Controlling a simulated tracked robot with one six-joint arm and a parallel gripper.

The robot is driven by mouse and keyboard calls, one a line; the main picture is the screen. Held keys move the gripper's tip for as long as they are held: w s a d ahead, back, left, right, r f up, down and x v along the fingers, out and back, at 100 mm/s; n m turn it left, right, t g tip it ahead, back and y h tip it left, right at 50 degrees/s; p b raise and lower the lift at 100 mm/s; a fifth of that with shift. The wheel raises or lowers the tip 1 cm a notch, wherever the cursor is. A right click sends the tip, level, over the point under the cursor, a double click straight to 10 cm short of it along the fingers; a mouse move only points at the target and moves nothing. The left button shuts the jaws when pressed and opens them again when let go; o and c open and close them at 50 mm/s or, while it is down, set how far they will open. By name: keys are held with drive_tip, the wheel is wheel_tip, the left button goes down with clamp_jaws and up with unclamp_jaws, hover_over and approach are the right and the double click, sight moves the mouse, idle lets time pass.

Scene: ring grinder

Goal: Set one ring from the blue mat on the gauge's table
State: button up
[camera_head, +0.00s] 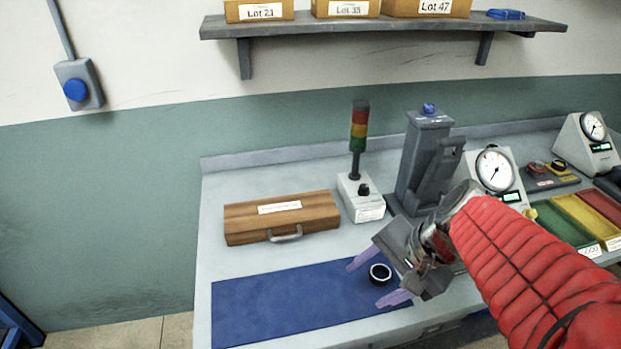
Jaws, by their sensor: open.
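The blue mat (285,300) lies along the front of the bench. One dark ring with a pale edge (380,273) shows at the mat's right end. My gripper (368,284) is open, with its two purple fingers apart, one on either side of the ring in this view. I cannot tell whether they touch it or how high they are. A dial gauge (494,168) stands behind my red-sleeved arm, which hides its lower part. A grey column device (428,150) with a blue knob stands left of it. I cannot make out the gauge's table.
A wooden case (282,217) and a signal-light box (361,200) stand behind the mat. At right are green (556,222), yellow (588,218) and red (602,202) trays and a second dial unit (590,140). The mat's left part is clear.

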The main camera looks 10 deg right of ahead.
drive_tip(key=s+a+r+n+t+h, duration=0.1)
drive_tip(key=s+a+r+n+h, duration=0.2)
drive_tip(key=n, duration=0.8)
drive_tip(key=shift+a+r+t+h, duration=0.3)
drive_tip(key=shift+a+r, duration=0.35)
drive_tip(key=shift+r, duration=0.55)
drive_tip(key=shift+s, duration=0.1)
